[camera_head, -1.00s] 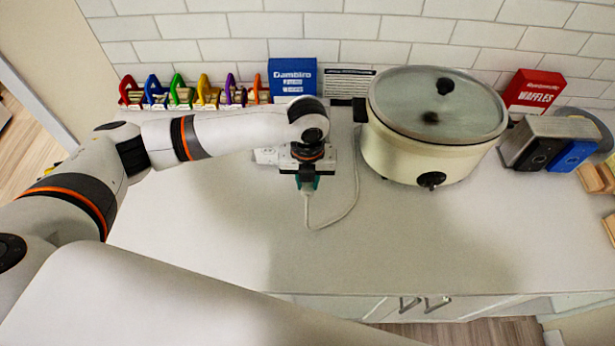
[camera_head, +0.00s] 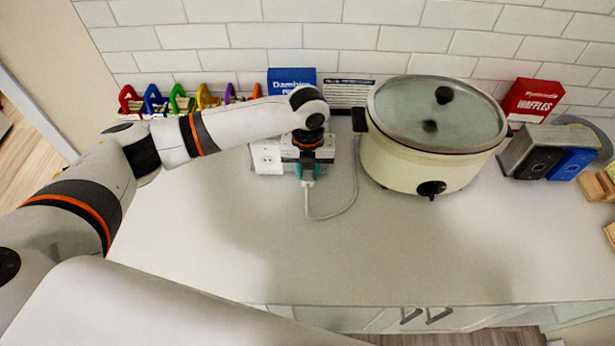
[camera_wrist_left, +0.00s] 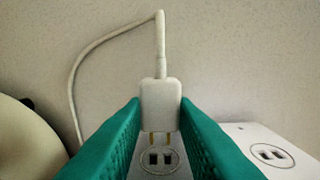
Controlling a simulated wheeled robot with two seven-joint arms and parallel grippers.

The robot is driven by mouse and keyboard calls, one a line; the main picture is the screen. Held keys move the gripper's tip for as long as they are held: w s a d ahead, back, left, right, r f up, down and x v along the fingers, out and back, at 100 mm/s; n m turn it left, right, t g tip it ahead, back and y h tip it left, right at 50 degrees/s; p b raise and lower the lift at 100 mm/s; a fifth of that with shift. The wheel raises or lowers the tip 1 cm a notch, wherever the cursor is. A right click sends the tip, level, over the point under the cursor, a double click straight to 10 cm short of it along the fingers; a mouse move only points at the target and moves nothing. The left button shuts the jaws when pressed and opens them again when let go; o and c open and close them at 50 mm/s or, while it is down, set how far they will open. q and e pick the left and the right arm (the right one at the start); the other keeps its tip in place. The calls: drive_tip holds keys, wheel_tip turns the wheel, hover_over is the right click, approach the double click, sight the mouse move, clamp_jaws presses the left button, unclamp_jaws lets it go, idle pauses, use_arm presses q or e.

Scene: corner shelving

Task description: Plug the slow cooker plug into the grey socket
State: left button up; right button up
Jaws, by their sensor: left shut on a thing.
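My left gripper (camera_head: 308,172) has teal fingers shut on the white slow cooker plug (camera_wrist_left: 160,103). In the left wrist view, its gold prongs show just above the two slots of a light grey socket (camera_wrist_left: 157,160) in picture terms. The prongs look clear of the slots; the exact gap cannot be told. A whiter socket block (camera_wrist_left: 272,150) stands beside it, and shows left of the gripper in the head view (camera_head: 266,158). The cord (camera_head: 340,210) loops from the plug towards the cream slow cooker (camera_head: 405,165). My right gripper is not in view.
Coloured letter-like items (camera_head: 178,99), a blue box (camera_head: 285,80) and a dark-edged printed card (camera_head: 348,93) stand along the tiled wall. A red waffles box (camera_head: 533,98) and a metal-and-blue item (camera_head: 572,163) stand right of the cooker. The front counter (camera_head: 330,265) is clear.

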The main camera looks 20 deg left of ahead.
use_arm(q)
drive_tip(key=shift+w, duration=0.25)
idle(0.5)
drive_tip(key=shift+p, duration=0.45)
idle(0.5)
drive_tip(key=shift+a, duration=0.1)
drive_tip(key=shift+p, duration=0.6)
idle(0.4)
drive_tip(key=shift+w+a+b, duration=0.2)
drive_tip(key=shift+w+b, duration=0.25)
drive_tip(key=shift+w, duration=0.4)
drive_tip(key=shift+w+a+r, duration=0.1)
drive_tip(key=shift+w+a, duration=0.05)
drive_tip(key=shift+w, duration=0.25)
idle(0.4)
drive_tip(key=o, duration=1.1)
drive_tip(key=shift+w, duration=0.1)
drive_tip(key=shift+c, duration=0.2)
